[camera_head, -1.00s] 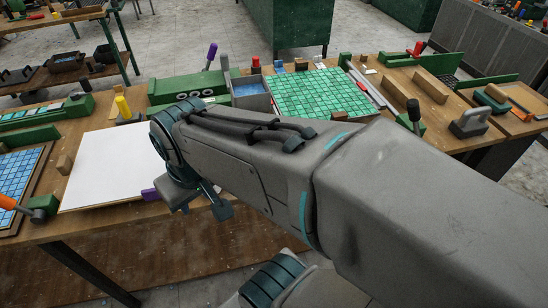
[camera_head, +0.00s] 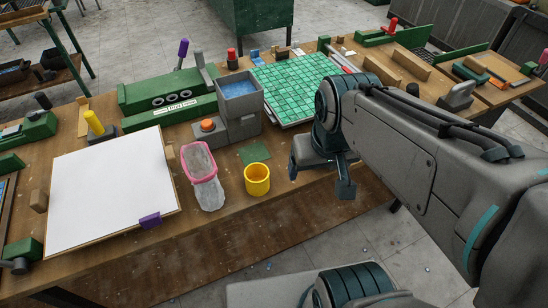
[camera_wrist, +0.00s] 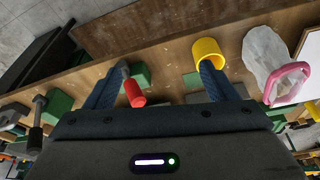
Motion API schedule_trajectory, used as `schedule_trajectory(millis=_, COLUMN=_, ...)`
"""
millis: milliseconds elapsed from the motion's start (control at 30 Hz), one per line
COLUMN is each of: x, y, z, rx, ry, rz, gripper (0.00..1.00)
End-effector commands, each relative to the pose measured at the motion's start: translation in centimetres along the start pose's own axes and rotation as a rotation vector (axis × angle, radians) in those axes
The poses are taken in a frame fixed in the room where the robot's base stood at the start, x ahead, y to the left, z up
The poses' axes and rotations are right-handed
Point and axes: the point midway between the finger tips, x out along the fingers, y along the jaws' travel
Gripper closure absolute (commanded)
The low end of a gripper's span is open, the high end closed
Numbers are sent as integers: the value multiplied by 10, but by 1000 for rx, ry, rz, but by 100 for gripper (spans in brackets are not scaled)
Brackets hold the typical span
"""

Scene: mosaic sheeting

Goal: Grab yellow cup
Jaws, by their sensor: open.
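The yellow cup (camera_head: 257,186) stands upright on the wooden bench near its front edge, to the right of a pink-rimmed clear container. My gripper (camera_head: 319,180) is to the right of the cup in the head view, fingers apart and pointing down, with nothing between them. In the wrist view the cup (camera_wrist: 207,48) shows just beyond the tip of the right-hand finger of my gripper (camera_wrist: 165,68), which hides part of it. I cannot tell whether that finger touches the cup.
The pink-rimmed container (camera_head: 200,165) stands close left of the cup. A grey bin block (camera_head: 240,128) and a green tile (camera_head: 254,153) are behind it. A white board (camera_head: 110,190) lies left; a green mosaic sheet (camera_head: 300,85) lies behind my gripper. A red-handled tool (camera_wrist: 133,93) shows in the wrist view.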

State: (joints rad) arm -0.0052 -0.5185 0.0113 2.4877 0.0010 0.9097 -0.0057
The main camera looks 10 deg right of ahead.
Motion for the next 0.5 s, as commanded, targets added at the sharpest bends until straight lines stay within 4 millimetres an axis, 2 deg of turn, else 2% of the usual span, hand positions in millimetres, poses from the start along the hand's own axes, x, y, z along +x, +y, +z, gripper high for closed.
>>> schedule_trajectory(millis=167, x=6, y=-23, z=-34, rx=-72, ry=-70, rz=2, gripper=22)
schedule_trajectory(millis=300, x=19, y=-49, z=-67, rx=-141, ry=-141, rz=-4, gripper=22)
schedule_trajectory(millis=500, x=42, y=-85, z=-99, rx=-217, ry=-221, rz=-24, gripper=22)
